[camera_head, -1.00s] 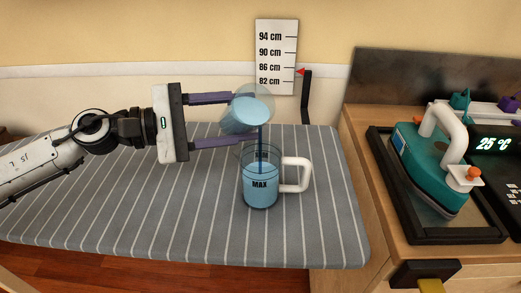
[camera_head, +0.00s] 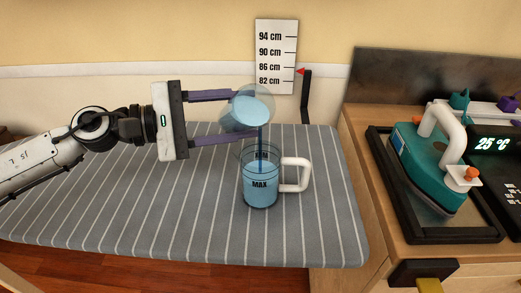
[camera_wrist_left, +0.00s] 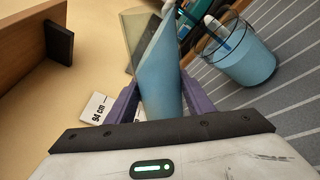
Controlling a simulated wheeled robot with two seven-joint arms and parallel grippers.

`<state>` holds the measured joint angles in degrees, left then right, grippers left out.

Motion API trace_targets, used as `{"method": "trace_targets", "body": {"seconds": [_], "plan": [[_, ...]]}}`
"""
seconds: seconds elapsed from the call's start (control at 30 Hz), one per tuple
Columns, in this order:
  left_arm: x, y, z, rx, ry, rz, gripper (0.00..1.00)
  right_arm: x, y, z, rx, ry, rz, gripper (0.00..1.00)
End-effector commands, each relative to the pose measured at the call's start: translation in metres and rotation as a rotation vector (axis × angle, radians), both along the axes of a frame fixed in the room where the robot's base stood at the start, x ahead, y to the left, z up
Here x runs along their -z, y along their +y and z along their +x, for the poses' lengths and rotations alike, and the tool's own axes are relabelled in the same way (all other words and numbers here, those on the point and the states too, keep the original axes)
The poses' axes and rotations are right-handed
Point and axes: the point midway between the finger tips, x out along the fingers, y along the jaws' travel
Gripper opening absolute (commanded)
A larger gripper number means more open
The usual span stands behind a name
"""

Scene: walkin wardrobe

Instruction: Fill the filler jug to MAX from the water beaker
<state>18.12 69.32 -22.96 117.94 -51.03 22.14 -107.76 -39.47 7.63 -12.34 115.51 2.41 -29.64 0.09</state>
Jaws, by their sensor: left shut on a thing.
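The clear water beaker (camera_head: 248,108) holds blue water and is tipped over the jug. My left gripper (camera_head: 228,118) is shut on it, its purple fingers on either side; the beaker also shows between the fingers in the left wrist view (camera_wrist_left: 160,75). A dark blue stream (camera_head: 261,137) runs from the beaker down into the filler jug (camera_head: 260,190). The jug stands upright on the ironing board, its white handle to the right. The jug also shows in the left wrist view (camera_wrist_left: 240,62).
The striped ironing board (camera_head: 130,210) is otherwise clear. A height scale (camera_head: 276,55) with a red pointer is behind it. At the right, a teal iron (camera_head: 430,170) sits in a black tray (camera_head: 455,237) on a wooden cabinet, beside a 25 °C display (camera_head: 493,144).

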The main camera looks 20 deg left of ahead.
Motion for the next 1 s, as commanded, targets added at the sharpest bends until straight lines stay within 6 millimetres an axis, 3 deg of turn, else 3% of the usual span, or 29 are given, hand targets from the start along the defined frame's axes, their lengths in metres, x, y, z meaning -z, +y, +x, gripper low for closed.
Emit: {"method": "trace_targets", "body": {"seconds": [1.0], "plan": [[-0.0070, 0.0015, 0.0018, -0.001, -0.042, 0.034, 0.12, -0.0050, 0.0007, -0.0015, 0.001, 0.002, 0.001, 0.31]]}}
